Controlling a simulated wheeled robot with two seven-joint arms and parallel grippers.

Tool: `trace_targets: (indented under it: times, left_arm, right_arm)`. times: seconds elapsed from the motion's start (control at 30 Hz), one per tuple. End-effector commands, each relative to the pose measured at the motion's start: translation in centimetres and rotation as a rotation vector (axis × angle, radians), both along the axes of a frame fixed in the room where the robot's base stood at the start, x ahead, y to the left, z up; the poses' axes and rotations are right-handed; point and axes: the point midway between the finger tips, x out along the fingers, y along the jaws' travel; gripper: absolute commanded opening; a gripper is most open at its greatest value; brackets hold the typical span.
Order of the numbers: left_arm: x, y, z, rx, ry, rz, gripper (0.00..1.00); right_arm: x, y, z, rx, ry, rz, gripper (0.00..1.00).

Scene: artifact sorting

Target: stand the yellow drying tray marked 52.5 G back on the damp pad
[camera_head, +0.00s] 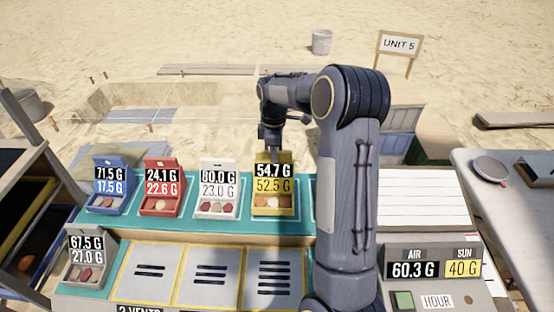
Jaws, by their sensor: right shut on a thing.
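My right gripper (273,153) reaches down from above and is shut on the tray's back edge. The fingertips are small and partly hidden by the tray. My left gripper is not in view.
Blue (109,190), red (162,192) and white (217,195) trays stand left of the yellow one. A grey tray (88,262) stands front left. Marked plates (208,272) lie in front. A console (440,275) reads AIR 60.3 G, SUN 40 G.

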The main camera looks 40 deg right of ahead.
Motion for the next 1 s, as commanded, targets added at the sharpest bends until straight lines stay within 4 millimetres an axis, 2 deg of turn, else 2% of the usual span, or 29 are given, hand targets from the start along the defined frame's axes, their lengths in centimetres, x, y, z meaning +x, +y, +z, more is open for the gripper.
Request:
trace_targets:
  times: [0.23, 0.43, 0.7, 0.73, 0.8, 0.9, 1.0]
  left_arm:
    - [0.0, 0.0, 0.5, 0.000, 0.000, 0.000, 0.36]
    - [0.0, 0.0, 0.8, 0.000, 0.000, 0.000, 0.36]
    - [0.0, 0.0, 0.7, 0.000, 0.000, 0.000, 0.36]
    - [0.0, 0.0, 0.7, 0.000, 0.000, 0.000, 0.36]
    - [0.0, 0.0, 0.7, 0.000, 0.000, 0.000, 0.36]
    - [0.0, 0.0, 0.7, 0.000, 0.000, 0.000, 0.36]
    - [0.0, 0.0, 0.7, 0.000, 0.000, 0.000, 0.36]
  right_arm:
    - [0.1, -1.3, -1.5, 0.001, 0.001, -0.002, 0.00]
    - [0.1, -1.1, -4.0, 0.001, 0.001, -0.001, 0.00]
    - [0.1, -1.1, -4.4, 0.000, -0.001, -0.001, 0.00]
    - [0.1, -1.1, -4.4, 0.000, 0.000, -0.001, 0.17]
    - [0.1, -1.1, -4.4, 0.000, 0.000, -0.001, 0.26]
    - [0.1, -1.1, -4.4, 0.001, -0.001, -0.001, 0.39]
    - [0.1, -1.1, -4.4, 0.000, -0.001, -0.001, 0.39]
